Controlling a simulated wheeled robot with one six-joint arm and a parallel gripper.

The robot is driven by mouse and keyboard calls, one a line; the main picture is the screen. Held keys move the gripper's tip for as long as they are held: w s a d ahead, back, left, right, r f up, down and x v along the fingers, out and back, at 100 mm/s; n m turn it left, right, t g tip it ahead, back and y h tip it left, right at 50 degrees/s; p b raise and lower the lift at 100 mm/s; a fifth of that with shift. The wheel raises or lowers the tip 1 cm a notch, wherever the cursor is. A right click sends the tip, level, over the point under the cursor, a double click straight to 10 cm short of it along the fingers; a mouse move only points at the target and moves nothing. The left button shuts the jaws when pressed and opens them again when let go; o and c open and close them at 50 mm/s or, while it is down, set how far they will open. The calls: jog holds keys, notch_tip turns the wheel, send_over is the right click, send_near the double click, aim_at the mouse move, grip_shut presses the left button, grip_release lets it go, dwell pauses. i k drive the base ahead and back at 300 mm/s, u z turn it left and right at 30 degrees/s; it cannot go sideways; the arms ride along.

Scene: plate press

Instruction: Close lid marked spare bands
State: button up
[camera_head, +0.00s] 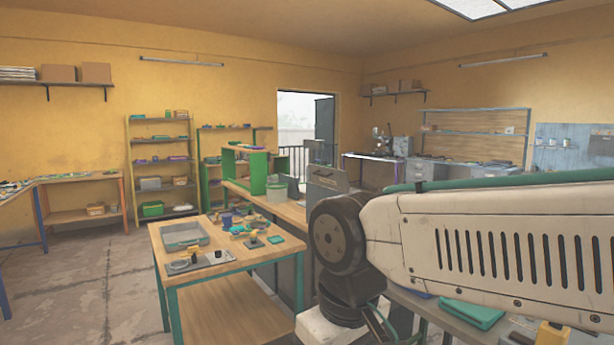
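I cannot make out any lettering that reads spare bands, so I cannot tell which lid it is. A grey upright panel (327,179) with a small dark mark stands on the long wooden bench behind my arm; it may be a raised lid, but the mark is too small to read. My gripper is not in view.
A wooden table (218,262) with teal legs holds a grey tray (184,236) and several small items. A green open frame (250,168) stands on the long bench. A grey worktop with a teal item (470,313) lies below my arm. The floor at left is clear.

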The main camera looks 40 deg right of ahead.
aim_at(333, 178)
jog(key=i, duration=0.5)
jog(key=z, duration=0.65)
jog(key=i, duration=1.85)
jog(key=z, duration=0.65)
